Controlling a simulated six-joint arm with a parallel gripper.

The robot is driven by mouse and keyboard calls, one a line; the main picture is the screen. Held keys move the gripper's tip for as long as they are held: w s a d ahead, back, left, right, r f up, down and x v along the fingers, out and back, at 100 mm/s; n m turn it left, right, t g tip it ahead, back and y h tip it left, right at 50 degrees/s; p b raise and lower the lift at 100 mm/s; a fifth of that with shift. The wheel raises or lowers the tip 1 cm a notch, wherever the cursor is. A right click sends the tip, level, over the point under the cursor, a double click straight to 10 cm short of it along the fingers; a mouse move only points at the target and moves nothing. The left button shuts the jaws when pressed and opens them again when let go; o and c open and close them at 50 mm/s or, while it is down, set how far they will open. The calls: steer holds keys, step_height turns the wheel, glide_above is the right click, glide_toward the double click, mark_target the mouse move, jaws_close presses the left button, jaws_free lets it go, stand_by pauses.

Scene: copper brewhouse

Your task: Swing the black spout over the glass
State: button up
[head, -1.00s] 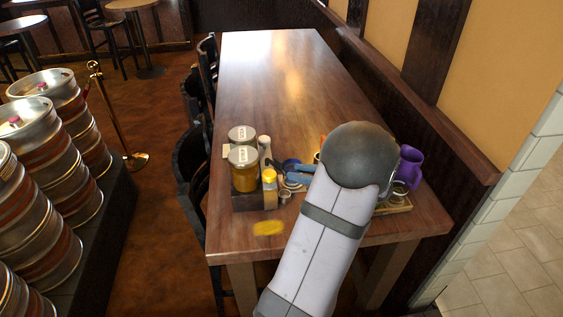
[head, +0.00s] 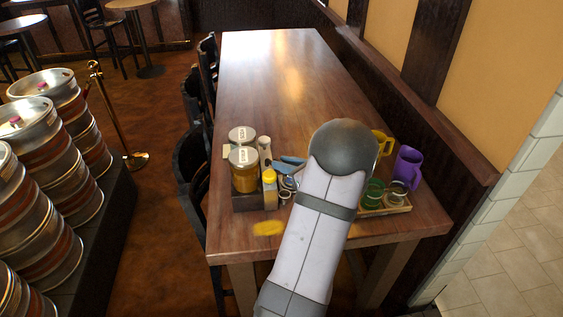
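I cannot make out the black spout in the head view; my arm covers the middle of the near table end. A small clear glass-like vessel (head: 397,193) stands on a wooden tray (head: 385,212) at the right, beside a green cup (head: 374,191). I cannot tell whether either is the task's glass. My gripper is not distinguishable and seems hidden behind my arm. A blue piece (head: 291,161) shows just left of my arm; I cannot tell what it belongs to.
A purple mug (head: 408,167) and a yellow mug (head: 383,143) stand behind the tray. Lidded jars (head: 244,170) and a yellow-topped bottle (head: 270,190) stand in a dark caddy at the left. A yellow patch (head: 268,228) lies in front. The far table (head: 270,75) is clear.

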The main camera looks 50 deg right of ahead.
steer(key=shift+w+d+f, duration=0.1)
steer(key=shift+w+f, duration=0.2)
steer(key=shift+w, duration=0.35)
jaws_close()
steer(key=shift+d+y, duration=0.15)
steer(key=shift+y, duration=0.15)
steer(key=shift+w+d+f+n+g+y+p, duration=0.15)
steer(key=shift+d+n+y, duration=0.4)
steer(key=shift+n+y, duration=0.5)
steer(key=shift+s+d+r+n+g+y+p, duration=0.15)
steer(key=shift+d+n+y, duration=0.35)
steer(key=shift+n+y, duration=0.55)
steer(key=shift+w+d+f+n+g+y+p, duration=0.15)
steer(key=shift+d+n+y, duration=0.4)
steer(key=shift+n+y, duration=0.45)
steer(key=shift+d+y, duration=0.1)
steer(key=shift+y, duration=0.2)
